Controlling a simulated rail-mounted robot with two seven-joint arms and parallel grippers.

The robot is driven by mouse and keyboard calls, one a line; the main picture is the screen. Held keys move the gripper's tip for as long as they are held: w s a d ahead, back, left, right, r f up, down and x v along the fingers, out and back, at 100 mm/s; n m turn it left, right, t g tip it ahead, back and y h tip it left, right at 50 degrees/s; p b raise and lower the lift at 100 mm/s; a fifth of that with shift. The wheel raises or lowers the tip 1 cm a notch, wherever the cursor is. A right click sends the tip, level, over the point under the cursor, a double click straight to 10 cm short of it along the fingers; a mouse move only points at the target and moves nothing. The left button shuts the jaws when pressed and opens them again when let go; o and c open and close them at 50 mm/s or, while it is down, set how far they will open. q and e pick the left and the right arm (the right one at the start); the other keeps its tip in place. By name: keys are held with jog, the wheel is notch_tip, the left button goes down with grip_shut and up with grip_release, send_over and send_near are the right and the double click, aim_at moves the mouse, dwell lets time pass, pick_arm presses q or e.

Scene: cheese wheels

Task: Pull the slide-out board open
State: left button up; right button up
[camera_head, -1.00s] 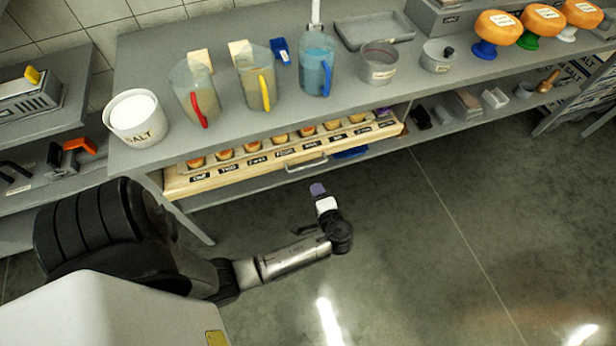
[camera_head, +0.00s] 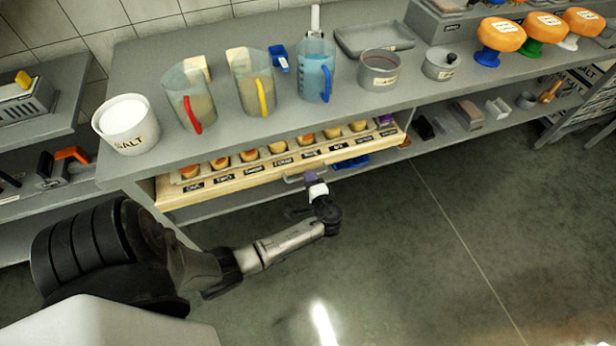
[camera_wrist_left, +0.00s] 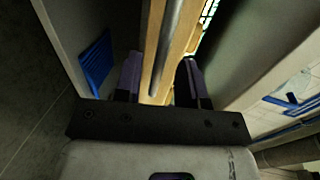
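The slide-out board (camera_head: 225,183) is a pale wooden board under the table top, carrying a row of small orange-topped pieces above dark name labels. Its grey bar handle (camera_head: 293,179) is on the front edge. My left gripper (camera_head: 312,180) is at the handle's right end and partly covers it. In the left wrist view, the two purple-grey fingers of the gripper (camera_wrist_left: 160,80) are apart. The metal handle (camera_wrist_left: 169,45) and the board's wooden front (camera_wrist_left: 153,40) show between them; I cannot tell whether they touch. My right gripper is not in view.
On the table top (camera_head: 225,135) stand a salt tub (camera_head: 127,125), jugs with red, yellow and blue handles, pots and a tray. A lower shelf (camera_head: 385,158) holds a blue item (camera_head: 350,162). The floor (camera_head: 420,250) in front is clear.

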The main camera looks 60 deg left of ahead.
pick_arm(q)
jog(key=shift+x, duration=1.35)
grip_shut()
